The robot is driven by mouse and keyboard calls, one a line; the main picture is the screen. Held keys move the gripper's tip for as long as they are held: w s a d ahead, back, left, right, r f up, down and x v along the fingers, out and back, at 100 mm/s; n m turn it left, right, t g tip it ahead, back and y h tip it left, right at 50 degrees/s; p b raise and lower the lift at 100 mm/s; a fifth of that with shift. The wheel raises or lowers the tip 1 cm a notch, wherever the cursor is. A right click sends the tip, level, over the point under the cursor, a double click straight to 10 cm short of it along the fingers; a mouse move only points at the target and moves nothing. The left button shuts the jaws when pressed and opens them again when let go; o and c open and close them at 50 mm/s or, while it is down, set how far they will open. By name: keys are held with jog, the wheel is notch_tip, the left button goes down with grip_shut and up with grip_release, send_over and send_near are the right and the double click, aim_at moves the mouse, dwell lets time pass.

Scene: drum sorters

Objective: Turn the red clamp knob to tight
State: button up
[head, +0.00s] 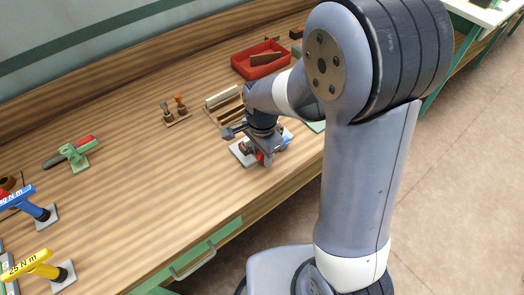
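A small red part (261,158), which looks like the red clamp knob, shows low on a fixture with a pale grey base plate (238,154) near the front edge of the bench. A blue part (287,137) shows on the fixture's right side. My gripper (261,148) points down over the fixture, right at the red part. The wrist and the fixture's own parts hide most of the knob and the fingers. I cannot tell whether the fingers touch the knob or how far apart they are. The knob's marks cannot be read.
A red tray (247,69) stands behind my forearm, with wooden blocks (222,98) nearer. A small rack of tools (178,119), a green clamp (72,156), and blue (35,210) and yellow (38,268) T-shaped tools stand leftward. The bench (150,190) is clear between them.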

jog(key=shift+c, duration=0.6)
grip_shut()
jog(key=shift+d+r, duration=0.1)
jog(key=y, duration=0.1)
jog(key=g+y, duration=0.1)
jog(key=g+y+p, duration=0.1)
jog(key=shift+w+d, duration=0.25)
jog(key=shift+w+d+f+g+y, duration=0.1)
jog(key=shift+f+g+y, duration=0.05)
jog(key=shift+g+y, duration=0.75)
jog(key=shift+w+d+f+g+y, duration=0.1)
jog(key=shift+g+y, duration=0.5)
jog(key=shift+y, duration=0.6)
jog(key=shift+s, duration=0.1)
jog(key=shift+o, duration=0.6)
grip_release()
